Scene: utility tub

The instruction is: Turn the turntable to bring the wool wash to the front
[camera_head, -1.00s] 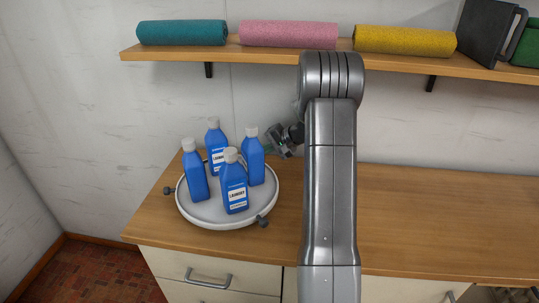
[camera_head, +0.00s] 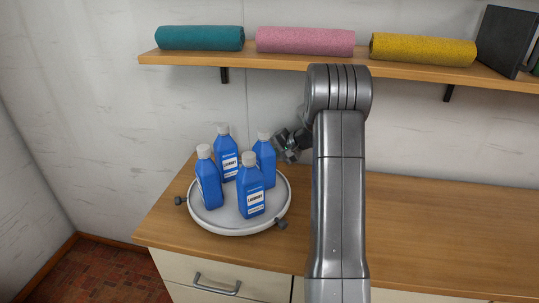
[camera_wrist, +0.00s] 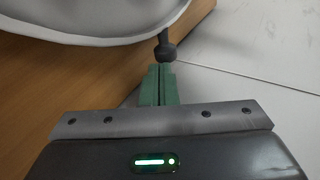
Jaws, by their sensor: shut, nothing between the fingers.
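The white round turntable (camera_head: 225,229) sits on the left part of the wooden counter. It carries several blue bottles with pale caps, such as the front one (camera_head: 252,203) and the left one (camera_head: 208,188). Some show white labels, too small to tell which is the wool wash. Dark knobs stand out from its rim at the left (camera_head: 180,201) and front right (camera_head: 281,224). My gripper (camera_head: 287,152) is behind and right of the turntable. In the wrist view its green fingertips (camera_wrist: 161,70) are shut and empty, just short of another rim knob (camera_wrist: 165,48); contact is unclear.
A wall shelf (camera_head: 200,62) above holds teal, pink and yellow rolls and a dark upright object (camera_head: 505,42). The pale wall is close behind my gripper. The counter (camera_head: 440,215) right of my arm is clear. Drawers are below.

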